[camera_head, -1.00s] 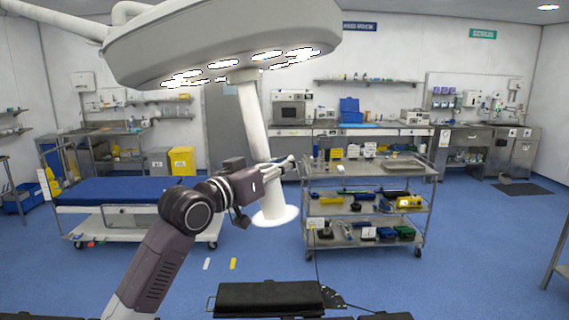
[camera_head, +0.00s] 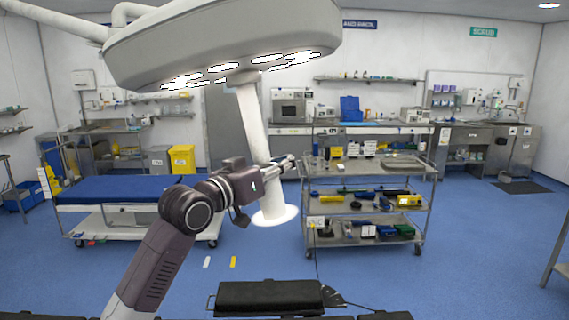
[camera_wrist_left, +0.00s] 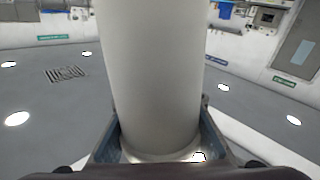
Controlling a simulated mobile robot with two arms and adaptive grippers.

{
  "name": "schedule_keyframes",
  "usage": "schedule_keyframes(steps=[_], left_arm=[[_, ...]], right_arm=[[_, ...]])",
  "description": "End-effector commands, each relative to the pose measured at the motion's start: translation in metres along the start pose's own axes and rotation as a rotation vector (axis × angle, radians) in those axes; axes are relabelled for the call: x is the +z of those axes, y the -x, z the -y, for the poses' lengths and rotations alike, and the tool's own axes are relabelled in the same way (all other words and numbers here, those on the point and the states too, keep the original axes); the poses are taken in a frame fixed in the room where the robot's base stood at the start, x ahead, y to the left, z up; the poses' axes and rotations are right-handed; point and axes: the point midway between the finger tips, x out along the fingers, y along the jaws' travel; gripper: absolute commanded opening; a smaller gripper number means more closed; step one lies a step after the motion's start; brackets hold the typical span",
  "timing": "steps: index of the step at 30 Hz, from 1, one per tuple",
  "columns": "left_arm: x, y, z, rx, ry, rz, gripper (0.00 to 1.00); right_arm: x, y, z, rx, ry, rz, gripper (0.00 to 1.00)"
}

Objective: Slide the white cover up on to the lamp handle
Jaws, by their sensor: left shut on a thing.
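The white cover (camera_head: 254,125) is a long pale tube with a wide round flange (camera_head: 275,216) at its lower end. It stands slightly tilted under the surgical lamp (camera_head: 225,45), its upper end meeting the lamp's underside in the head view. The lamp handle cannot be made out apart from the cover. My left gripper (camera_head: 284,164) is shut on the tube, below its middle and above the flange. In the left wrist view the tube (camera_wrist_left: 150,75) fills the centre, with a finger of the left gripper (camera_wrist_left: 161,135) on each side. My right gripper is not in view.
A steel trolley (camera_head: 368,172) with tools on its shelves stands just right of the cover. A bed with a blue mattress (camera_head: 120,190) is behind my left arm at the left. Blue floor (camera_head: 265,260) lies open below the flange.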

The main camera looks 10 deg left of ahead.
Motion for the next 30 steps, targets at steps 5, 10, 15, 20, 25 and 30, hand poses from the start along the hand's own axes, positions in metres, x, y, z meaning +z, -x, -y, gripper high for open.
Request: schedule_keyframes(steps=[5,10,15,20,25,30], left_arm=[[-0.006,0.000,0.000,-0.001,0.000,0.000,0.00],[-0.011,0.000,0.000,-0.001,-0.001,0.000,0.00],[-0.015,0.000,0.000,-0.001,-0.001,0.000,0.00],[-0.019,0.001,0.000,-0.001,-0.001,0.000,0.00],[-0.023,0.001,0.000,-0.001,0.000,0.000,0.00],[-0.027,0.001,0.000,-0.001,0.000,0.000,0.00]], right_arm=[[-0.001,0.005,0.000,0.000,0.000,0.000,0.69],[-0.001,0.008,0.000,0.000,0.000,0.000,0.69],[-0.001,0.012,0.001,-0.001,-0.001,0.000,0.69],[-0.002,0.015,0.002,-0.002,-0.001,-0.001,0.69],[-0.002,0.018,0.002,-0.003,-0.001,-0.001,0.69],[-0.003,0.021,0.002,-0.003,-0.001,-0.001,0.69]])
